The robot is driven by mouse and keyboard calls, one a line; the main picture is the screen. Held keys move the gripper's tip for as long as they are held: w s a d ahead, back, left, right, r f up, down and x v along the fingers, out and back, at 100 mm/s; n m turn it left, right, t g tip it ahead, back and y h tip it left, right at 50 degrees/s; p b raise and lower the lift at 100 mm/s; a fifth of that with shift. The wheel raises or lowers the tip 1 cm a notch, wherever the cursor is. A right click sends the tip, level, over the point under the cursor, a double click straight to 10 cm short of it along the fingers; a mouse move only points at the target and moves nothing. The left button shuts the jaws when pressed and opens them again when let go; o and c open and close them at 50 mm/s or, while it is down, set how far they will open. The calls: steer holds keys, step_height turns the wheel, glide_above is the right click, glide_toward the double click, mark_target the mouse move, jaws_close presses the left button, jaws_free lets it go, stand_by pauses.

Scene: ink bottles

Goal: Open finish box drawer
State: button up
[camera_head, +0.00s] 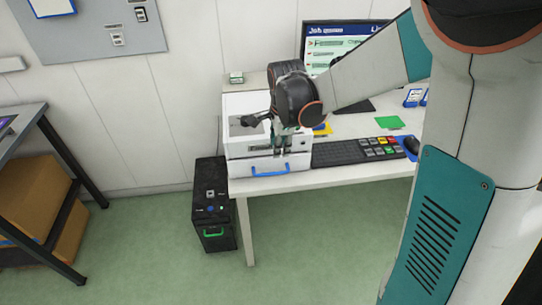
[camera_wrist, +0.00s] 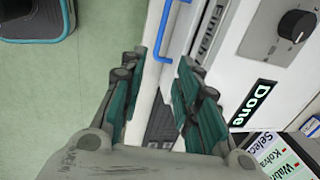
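The finish box (camera_head: 241,143) is a white box at the left end of the desk. Its drawer (camera_head: 240,171) is low on the front, looks shut, and carries a blue handle (camera_head: 270,171). In the wrist view the blue handle (camera_wrist: 160,35) runs beside the "Finish" label (camera_wrist: 206,28), at the top, beyond my fingertips. My gripper (camera_wrist: 156,72) is open, with a gap between its fingers and nothing held. In the head view my gripper (camera_head: 283,143) is above the handle, in front of the box's right part, apart from the handle.
A keyboard (camera_head: 338,153) lies right of the box, with a mouse (camera_head: 411,144) farther right. A monitor (camera_head: 340,40) stands behind. A black case (camera_head: 212,205) with a green handle stands on the floor left of the desk leg. The floor before the desk is clear.

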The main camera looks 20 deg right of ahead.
mark_target(277, 172)
steer(key=f+b, duration=0.1)
steer(key=f, duration=0.3)
steer(key=w+f+b, duration=0.1)
steer(key=f+b, duration=0.1)
steer(key=f, duration=0.3)
steer(key=w+f+b, duration=0.1)
steer(key=f+b, duration=0.1)
steer(key=f, duration=0.2)
steer(key=shift+w+d+f, duration=0.15)
steer(key=shift+w+f, duration=0.05)
steer(key=shift+f, duration=0.1)
jaws_close()
